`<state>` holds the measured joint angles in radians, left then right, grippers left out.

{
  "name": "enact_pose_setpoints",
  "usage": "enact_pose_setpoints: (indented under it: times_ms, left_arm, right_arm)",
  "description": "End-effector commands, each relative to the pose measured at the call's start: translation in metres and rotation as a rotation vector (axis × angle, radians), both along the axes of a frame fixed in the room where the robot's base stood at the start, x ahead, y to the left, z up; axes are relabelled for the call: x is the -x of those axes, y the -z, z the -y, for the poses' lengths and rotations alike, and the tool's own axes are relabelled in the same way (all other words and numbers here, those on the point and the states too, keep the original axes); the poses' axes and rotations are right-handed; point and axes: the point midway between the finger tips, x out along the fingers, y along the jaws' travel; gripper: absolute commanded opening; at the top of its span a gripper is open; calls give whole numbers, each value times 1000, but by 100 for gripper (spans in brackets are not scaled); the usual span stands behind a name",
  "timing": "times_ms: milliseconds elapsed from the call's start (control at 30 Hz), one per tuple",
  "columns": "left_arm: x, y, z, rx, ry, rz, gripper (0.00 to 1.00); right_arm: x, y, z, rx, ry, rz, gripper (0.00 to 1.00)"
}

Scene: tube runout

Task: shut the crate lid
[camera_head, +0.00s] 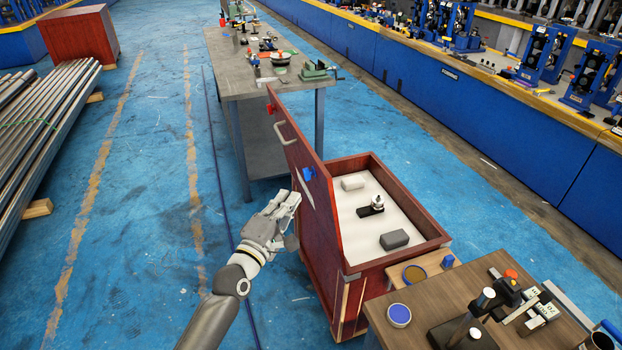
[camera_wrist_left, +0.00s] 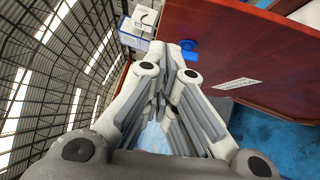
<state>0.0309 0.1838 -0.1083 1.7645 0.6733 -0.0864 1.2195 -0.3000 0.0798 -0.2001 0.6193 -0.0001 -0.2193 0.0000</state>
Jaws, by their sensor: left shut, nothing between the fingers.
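The red-brown wooden crate (camera_head: 432,228) stands open in the middle of the head view. Its lid (camera_head: 302,150) stands up along the crate's left side, with a metal handle (camera_head: 285,133) near its far upper corner. The lid fills the upper right of the left wrist view (camera_wrist_left: 240,40), with a white label and a blue piece (camera_wrist_left: 188,47) on it. My left gripper (camera_head: 293,200) is shut and empty, at the lid's outer left side, low down. I cannot tell whether its fingertips touch the lid. My right gripper is not in view.
Inside the crate, a grey block (camera_head: 394,240), a pale block (camera_head: 353,183) and a small black-and-silver item (camera_head: 371,207) lie on a white surface. A cluttered wooden table (camera_head: 450,290) stands close at front right. A metal workbench (camera_head: 232,70) stands behind.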

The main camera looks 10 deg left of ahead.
Motion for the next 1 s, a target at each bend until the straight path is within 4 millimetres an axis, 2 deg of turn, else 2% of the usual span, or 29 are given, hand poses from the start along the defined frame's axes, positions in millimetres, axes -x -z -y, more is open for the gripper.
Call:
enact_pose_setpoints:
  times_ms: [33, 200, 400, 600, 1000]
  left_arm:
    - [-11, -5, 2, -1, 0, 1, 0]
    - [-40, -7, 8, -1, 1, 0, 0]
    - [-56, -13, 31, 1, 0, -1, 0]
    - [-61, -12, 40, -1, 0, -2, 0]
    - [-63, -12, 40, -6, 0, -3, 0]
  right_arm:
    - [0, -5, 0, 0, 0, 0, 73]
    - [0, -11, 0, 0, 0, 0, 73]
    - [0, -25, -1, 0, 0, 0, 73]
    - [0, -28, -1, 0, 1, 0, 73]
    - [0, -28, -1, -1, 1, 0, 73]
